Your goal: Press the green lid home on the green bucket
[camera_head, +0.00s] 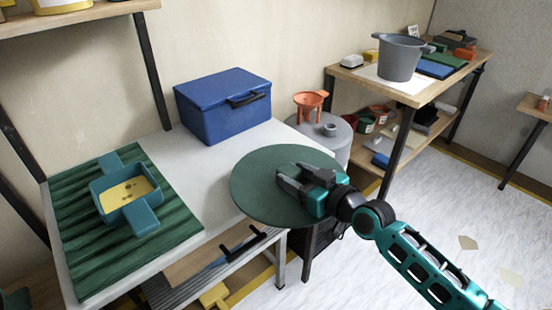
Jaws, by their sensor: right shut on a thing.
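The green lid (258,190) is a flat, round, dark green disc near the middle of the view, over the front right part of the white table. My right gripper (292,182) comes in from the lower right and is shut on the lid, with its grey fingers across the top face. I cannot tell what lies directly under the lid. No large green bucket shows clearly; a small green pot (366,124) stands on the lower shelf at the right. My left gripper is not in view.
A blue toolbox (222,110) stands at the table's back. A teal tray (128,198) with yellow content sits on a green ribbed mat (90,255). A grey bucket (399,60) stands on the right bench.

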